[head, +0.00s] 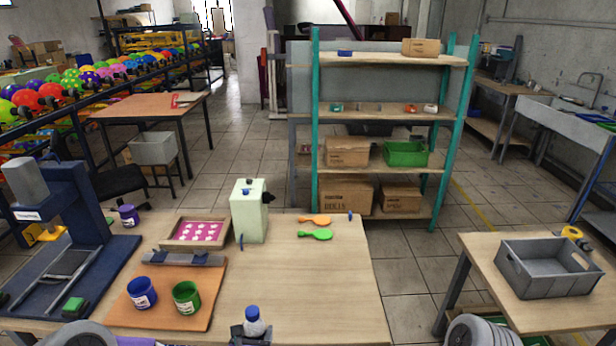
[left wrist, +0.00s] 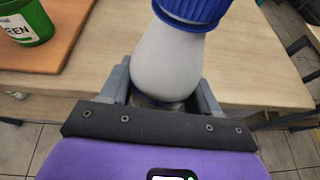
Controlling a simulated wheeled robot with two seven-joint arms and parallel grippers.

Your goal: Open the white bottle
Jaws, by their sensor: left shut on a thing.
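The white bottle (head: 254,323) with its blue cap (head: 252,312) on stands upright at the front edge of the wooden table in the head view. My left gripper (head: 251,333) is shut around the lower part of the bottle. In the left wrist view the white bottle (left wrist: 167,62) sits between the two grey fingers of my left gripper (left wrist: 163,90), with the blue cap (left wrist: 192,10) at the top edge of the picture. The bottom of the bottle is hidden by the gripper. I cannot make out my right gripper in either view.
Blue (head: 142,293) and green (head: 187,297) ink pots stand on an orange-brown board (head: 205,318) left of the bottle. The table's right half (head: 335,300) is clear.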

